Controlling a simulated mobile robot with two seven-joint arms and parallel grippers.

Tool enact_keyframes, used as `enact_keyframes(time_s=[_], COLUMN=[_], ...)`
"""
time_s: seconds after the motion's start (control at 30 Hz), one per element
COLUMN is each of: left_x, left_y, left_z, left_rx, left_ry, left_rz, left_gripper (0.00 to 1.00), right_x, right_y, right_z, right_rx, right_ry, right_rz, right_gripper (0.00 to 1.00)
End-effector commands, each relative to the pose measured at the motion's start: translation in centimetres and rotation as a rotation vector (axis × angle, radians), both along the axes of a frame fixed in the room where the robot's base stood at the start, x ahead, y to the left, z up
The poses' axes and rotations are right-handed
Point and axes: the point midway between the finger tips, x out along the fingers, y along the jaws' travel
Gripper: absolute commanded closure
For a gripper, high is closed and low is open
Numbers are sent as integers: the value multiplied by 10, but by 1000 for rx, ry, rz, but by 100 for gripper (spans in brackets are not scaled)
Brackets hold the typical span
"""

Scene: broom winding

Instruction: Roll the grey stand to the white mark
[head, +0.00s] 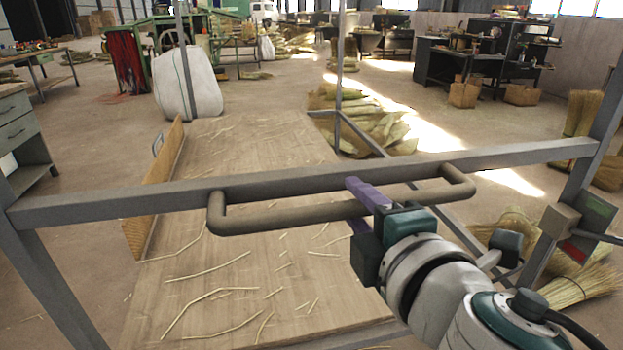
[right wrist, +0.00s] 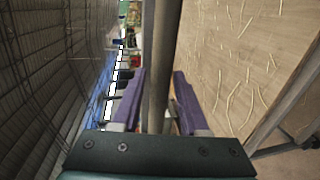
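The grey stand (head: 110,204) is a metal frame with a wooden top; its near crossbar spans the head view. A brown-grey handle (head: 283,218) is fixed to this bar. My right gripper (head: 363,205) has its purple fingers on either side of the handle's right half. In the right wrist view the handle (right wrist: 160,90) runs between the two fingers (right wrist: 158,90), with a gap at the left finger; the right fingertip is very close to it. My left gripper is not in view. I cannot make out the white mark in either view.
Straw stalks lie on the wooden top (head: 215,255). A white sack (head: 188,85) stands beyond its far left. Straw bundles (head: 365,125) lie on the floor at the far right, with more bundles (head: 580,285) at near right. A drawer cabinet (head: 18,130) stands left. Sunlit floor lies beyond.

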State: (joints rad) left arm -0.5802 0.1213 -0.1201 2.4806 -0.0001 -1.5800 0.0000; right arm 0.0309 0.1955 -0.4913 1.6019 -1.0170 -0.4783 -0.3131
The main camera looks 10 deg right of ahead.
Motion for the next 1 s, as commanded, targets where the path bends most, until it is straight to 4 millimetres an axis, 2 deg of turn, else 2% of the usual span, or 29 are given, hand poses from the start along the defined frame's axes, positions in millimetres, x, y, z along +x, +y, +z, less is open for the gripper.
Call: enact_keyframes(time_s=[0.03, 0.37, 1.0], left_x=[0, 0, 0], left_y=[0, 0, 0], left_z=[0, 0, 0], left_rx=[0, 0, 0], left_ry=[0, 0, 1], left_rz=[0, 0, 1], left_gripper=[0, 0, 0], right_x=[0, 0, 0], right_y=[0, 0, 0], right_z=[0, 0, 0], right_rx=[0, 0, -1], right_ry=[0, 0, -1], right_rz=[0, 0, 0], right_gripper=[63, 100, 100])
